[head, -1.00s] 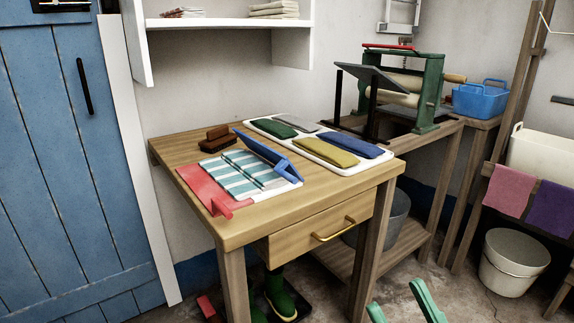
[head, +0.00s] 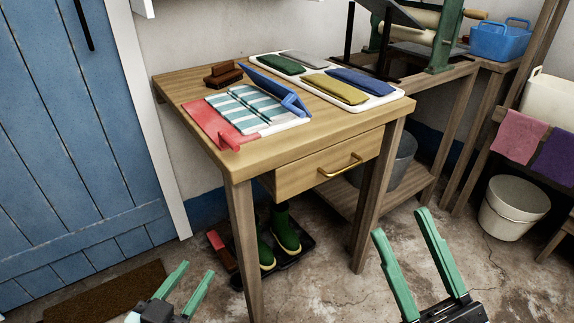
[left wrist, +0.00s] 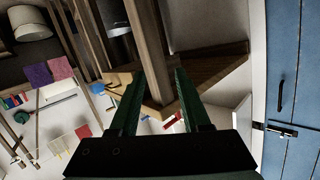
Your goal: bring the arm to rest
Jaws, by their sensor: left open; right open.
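My left gripper (head: 198,269) is low in the head view, in front of the table and above the floor. Its two green fingers are apart with nothing between them. In the left wrist view its fingers (left wrist: 156,76) appear dark green, open and empty. My right gripper (head: 401,222) is at the lower right of the head view, to the right of the table's front leg. Its green fingers are spread and empty. Neither gripper appears to touch the furniture. Most of both arms is out of the frame.
A wooden table (head: 330,131) holds a striped cloth (head: 247,108) on a folding board and a white tray (head: 393,98) with several folded cloths. Green boots (head: 285,232) stand underneath. A white bucket (head: 512,205) stands right. Bare floor (head: 325,290) lies between the grippers.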

